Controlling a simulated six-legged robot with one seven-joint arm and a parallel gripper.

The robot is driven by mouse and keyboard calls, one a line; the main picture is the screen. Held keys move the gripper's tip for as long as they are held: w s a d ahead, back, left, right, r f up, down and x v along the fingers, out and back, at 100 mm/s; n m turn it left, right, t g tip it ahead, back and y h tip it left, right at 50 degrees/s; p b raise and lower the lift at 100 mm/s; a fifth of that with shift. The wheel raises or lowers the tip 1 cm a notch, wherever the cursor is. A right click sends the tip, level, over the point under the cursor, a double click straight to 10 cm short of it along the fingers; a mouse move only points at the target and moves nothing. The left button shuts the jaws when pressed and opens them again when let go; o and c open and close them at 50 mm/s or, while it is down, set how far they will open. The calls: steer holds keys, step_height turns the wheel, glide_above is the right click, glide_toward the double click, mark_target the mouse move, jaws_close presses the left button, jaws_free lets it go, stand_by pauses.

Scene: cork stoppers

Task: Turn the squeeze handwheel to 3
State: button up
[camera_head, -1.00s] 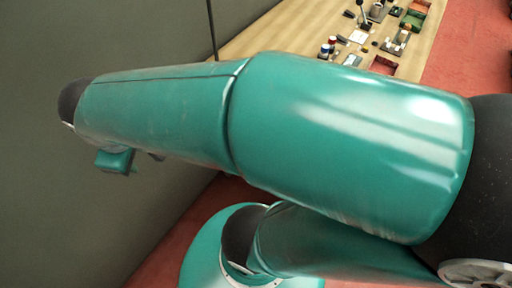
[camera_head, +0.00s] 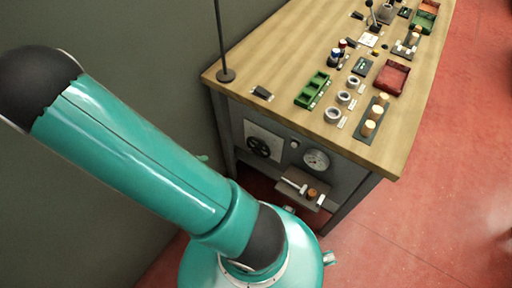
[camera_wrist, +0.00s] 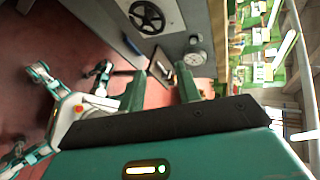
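The black handwheel (camera_head: 258,147) is on a pale plate on the front panel under the table, left of a round dial gauge (camera_head: 316,159). In the wrist view the handwheel (camera_wrist: 147,17) is at the top, with the gauge (camera_wrist: 194,57) to its lower right. The wheel's number marks are too small to read. My gripper (camera_wrist: 166,75) shows in the wrist view with its two green fingers apart and nothing between them. It is away from the panel and not touching the wheel. In the head view my arm hides the gripper.
The wooden table (camera_head: 290,50) above the panel holds a green tray (camera_head: 313,90), a red tray (camera_head: 391,77), rings and cork stoppers. A thin dark pole (camera_head: 221,40) stands at its left corner. A small shelf (camera_head: 302,187) juts out below the gauge. Red floor is clear at right.

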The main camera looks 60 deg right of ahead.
steer(key=s+d+f+n+h, duration=0.4)
steer(key=f+n, duration=0.4)
steer(key=n, duration=0.3)
steer(key=n+t+h, duration=0.3)
steer(key=n+t, duration=0.1)
steer(key=n, duration=0.9)
glide_toward(257, 149)
steer(key=d, duration=0.3)
steer(key=s+d, duration=0.1)
steer(key=d, duration=0.6)
steer(key=shift+s+f, duration=0.25)
steer(key=c, duration=0.7)
